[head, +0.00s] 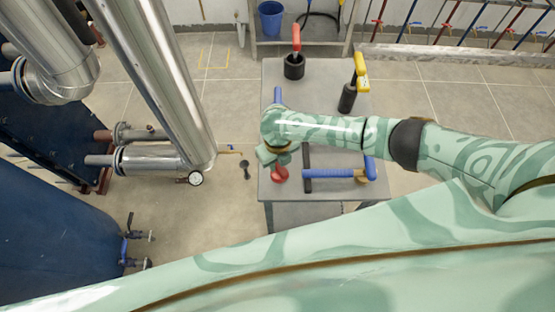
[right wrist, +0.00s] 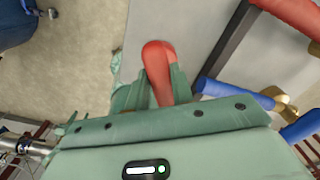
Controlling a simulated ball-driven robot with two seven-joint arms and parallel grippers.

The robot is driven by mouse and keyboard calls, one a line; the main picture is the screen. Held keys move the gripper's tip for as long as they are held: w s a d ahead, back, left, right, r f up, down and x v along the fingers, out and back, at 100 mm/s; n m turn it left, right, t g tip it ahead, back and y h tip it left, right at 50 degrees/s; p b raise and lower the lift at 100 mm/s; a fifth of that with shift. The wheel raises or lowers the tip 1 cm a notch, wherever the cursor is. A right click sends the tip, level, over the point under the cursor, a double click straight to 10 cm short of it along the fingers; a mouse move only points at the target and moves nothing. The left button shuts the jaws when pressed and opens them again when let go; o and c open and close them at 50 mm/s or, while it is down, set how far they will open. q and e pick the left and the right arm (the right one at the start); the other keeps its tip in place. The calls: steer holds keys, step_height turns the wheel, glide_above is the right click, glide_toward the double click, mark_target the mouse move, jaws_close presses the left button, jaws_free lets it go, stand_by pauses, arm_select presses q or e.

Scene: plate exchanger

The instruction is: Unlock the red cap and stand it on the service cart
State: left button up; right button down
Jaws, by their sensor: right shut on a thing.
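My right gripper (head: 274,160) is over the near left part of the grey service cart (head: 330,125). It is shut on a smooth, rounded red piece, which I take to be the red cap (head: 280,174). In the right wrist view the red cap (right wrist: 158,65) sits between the two green fingers (right wrist: 160,85), its round end pointing out past them. The gripper hides part of it. I cannot tell whether it touches the cart top. My left gripper is not in view.
On the cart stand a black cup with a red-handled piece (head: 294,64) and a black cylinder with a yellow top (head: 348,98). Steel pipes (head: 160,80) and blue tanks stand left.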

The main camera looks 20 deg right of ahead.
steer(key=c, duration=1.1)
jaws_free()
steer(key=shift+r, duration=0.1)
step_height(320, 180, up, 16)
steer(key=p, duration=0.4)
steer(key=shift+r+p, duration=0.1)
steer(key=shift+p, duration=0.2)
